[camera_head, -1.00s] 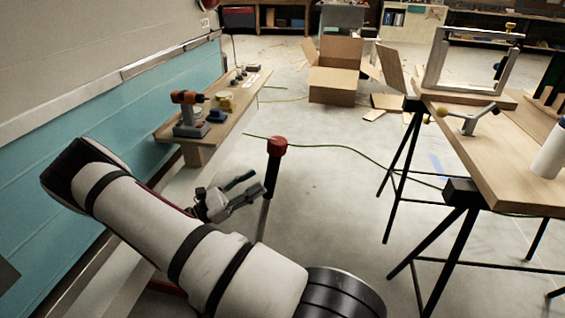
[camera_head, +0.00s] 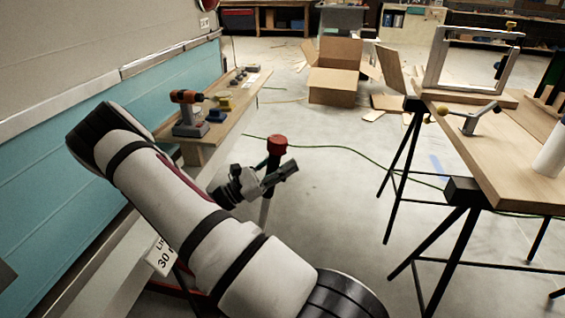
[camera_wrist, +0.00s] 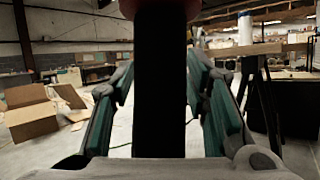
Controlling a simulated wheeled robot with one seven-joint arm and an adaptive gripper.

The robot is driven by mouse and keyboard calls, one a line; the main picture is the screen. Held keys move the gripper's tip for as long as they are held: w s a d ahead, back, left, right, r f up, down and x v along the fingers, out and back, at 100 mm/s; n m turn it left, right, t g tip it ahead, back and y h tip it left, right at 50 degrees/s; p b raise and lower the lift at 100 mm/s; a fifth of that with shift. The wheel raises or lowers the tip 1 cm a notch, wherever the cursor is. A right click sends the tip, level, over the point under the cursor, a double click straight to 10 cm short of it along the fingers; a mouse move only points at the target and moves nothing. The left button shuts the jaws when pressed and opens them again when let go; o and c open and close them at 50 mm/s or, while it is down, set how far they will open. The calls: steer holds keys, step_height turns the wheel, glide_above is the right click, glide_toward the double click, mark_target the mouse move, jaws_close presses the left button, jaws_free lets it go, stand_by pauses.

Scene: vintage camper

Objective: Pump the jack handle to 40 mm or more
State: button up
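The jack handle is a pole with a red knob (camera_head: 277,145) and a black grip (camera_head: 273,163) below it; it stands nearly upright in the head view. My gripper (camera_head: 279,175) is at the black grip, just under the knob. In the wrist view the black grip (camera_wrist: 160,85) runs between the two fingers of my gripper (camera_wrist: 160,100), close to the palm. Gaps show on both sides, so the fingers are open around it. A white sign (camera_head: 160,256) reading "LI… 30 m" peeks out behind my arm. My arm hides most of the jack body.
A low wooden bench (camera_head: 228,112) with a drill (camera_head: 187,108) stands along the teal wall on the left. A worktable (camera_head: 515,160) on black trestles is at the right. Cardboard boxes (camera_head: 333,85) lie behind. The floor between is mostly clear, crossed by a green cable (camera_head: 360,154).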

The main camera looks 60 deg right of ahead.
steer(key=c, duration=0.9)
jaws_close()
steer(key=shift+w, duration=0.1)
